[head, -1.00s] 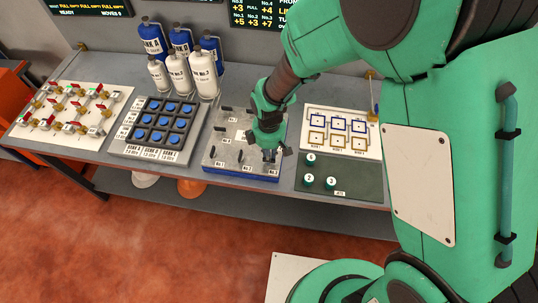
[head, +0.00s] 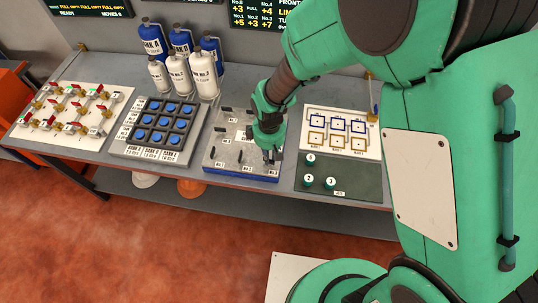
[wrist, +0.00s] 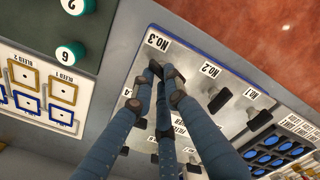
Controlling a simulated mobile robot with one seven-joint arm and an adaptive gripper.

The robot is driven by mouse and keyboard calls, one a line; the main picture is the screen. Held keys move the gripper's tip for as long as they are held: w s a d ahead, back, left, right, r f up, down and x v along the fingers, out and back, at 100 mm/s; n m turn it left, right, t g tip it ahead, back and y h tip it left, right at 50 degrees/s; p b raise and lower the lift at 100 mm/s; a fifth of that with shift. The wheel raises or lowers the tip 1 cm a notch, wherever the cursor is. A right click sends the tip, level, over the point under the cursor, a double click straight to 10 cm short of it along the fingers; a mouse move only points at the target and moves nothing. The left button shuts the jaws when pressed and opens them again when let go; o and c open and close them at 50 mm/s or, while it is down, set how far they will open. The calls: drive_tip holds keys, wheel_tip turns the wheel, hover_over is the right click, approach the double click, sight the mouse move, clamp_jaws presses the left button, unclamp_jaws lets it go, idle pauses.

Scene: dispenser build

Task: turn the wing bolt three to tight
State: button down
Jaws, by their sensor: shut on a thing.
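The grey plate (head: 238,152) with a blue base carries several black wing bolts beside printed number labels. My gripper (head: 271,158) points down at the plate's front right corner, just behind the No.3 label (head: 273,172). In the wrist view my gripper (wrist: 164,80) has its fingers drawn together beside the No.3 label (wrist: 157,42), shut on wing bolt three. The bolt is mostly hidden between the fingertips, so its turn angle cannot be seen. Wing bolts No.2 (wrist: 219,99) and No.1 (wrist: 259,120) stand free.
A green mat (head: 343,182) with numbered green knobs and a white board (head: 340,130) of framed squares lie right of the plate. A blue-button panel (head: 160,130) is on its left. Bottles (head: 203,75) stand behind that panel.

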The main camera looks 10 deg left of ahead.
drive_tip(key=m, duration=0.3)
drive_tip(key=shift+m, duration=0.4)
drive_tip(key=m+p, duration=0.1)
drive_tip(key=m, duration=0.2)
drive_tip(key=shift+d+m, duration=0.1)
drive_tip(key=shift+m, duration=0.2)
drive_tip(key=m, duration=0.6)
drive_tip(key=shift+s+m, duration=0.15)
drive_tip(key=shift+m, duration=0.15)
drive_tip(key=c, duration=1.7)
unclamp_jaws()
drive_tip(key=shift+c, duration=0.2)
wheel_tip(320, 180, up, 12)
